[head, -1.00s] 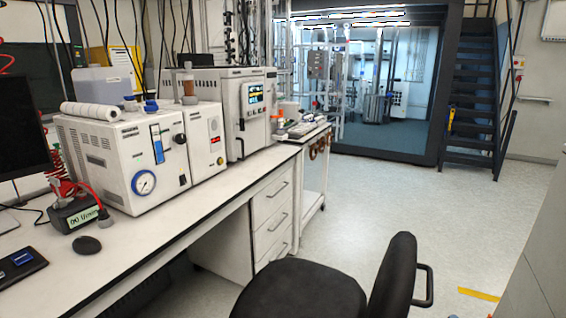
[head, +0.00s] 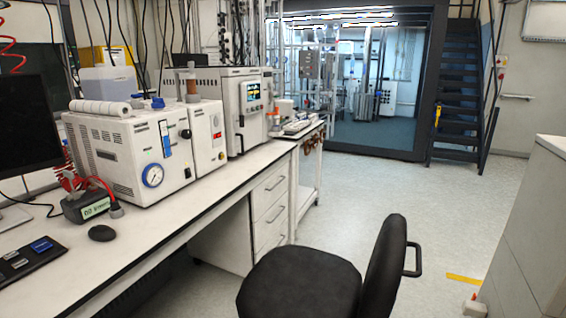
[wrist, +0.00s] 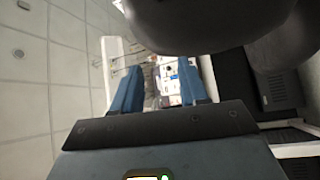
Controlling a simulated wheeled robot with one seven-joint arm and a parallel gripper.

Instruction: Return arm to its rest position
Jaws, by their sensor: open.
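My gripper (wrist: 158,90) shows in the wrist view with its two blue fingers apart and nothing between them. Beyond the fingers are small white and coloured items, too small and blurred to name. A large dark grey rounded shape fills the top and right of that view, close to the camera. The wrist view is turned, with a tiled surface at the left. My arm and gripper do not show in the head view.
A white bench (head: 165,222) with instruments (head: 135,150) runs along the left. A black chair (head: 300,283) stands in front of it. A grey-white cabinet (head: 535,235) stands at the right. Open floor (head: 400,190) leads to a glazed enclosure (head: 375,90) and dark stairs (head: 458,85).

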